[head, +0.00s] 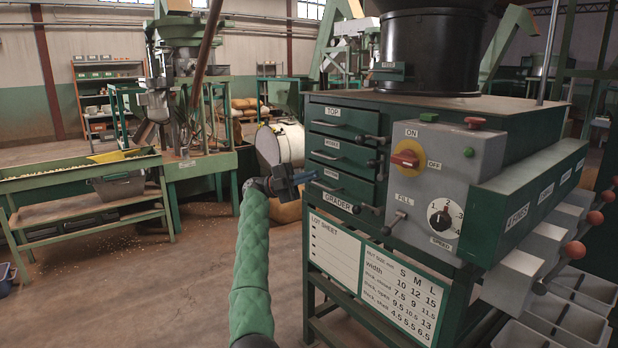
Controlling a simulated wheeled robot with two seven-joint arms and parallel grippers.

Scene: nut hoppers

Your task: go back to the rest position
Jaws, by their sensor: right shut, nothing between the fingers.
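My right arm comes up from the bottom middle in a green quilted sleeve. Its dark gripper with blue parts (309,176) is shut and empty. The gripper shows in front of the left edge of the green grader cabinet (540,192), level with its lowest drawer (341,187). I cannot tell whether it touches the cabinet. The three drawers look closed. My left gripper is not in view.
The grey control panel (412,157) has a red and yellow knob (405,159), a speed dial (444,217) and a fill lever (395,222). Grey bins (565,312) stand at lower right. A green sorting table (80,188) is at left. The floor between is open.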

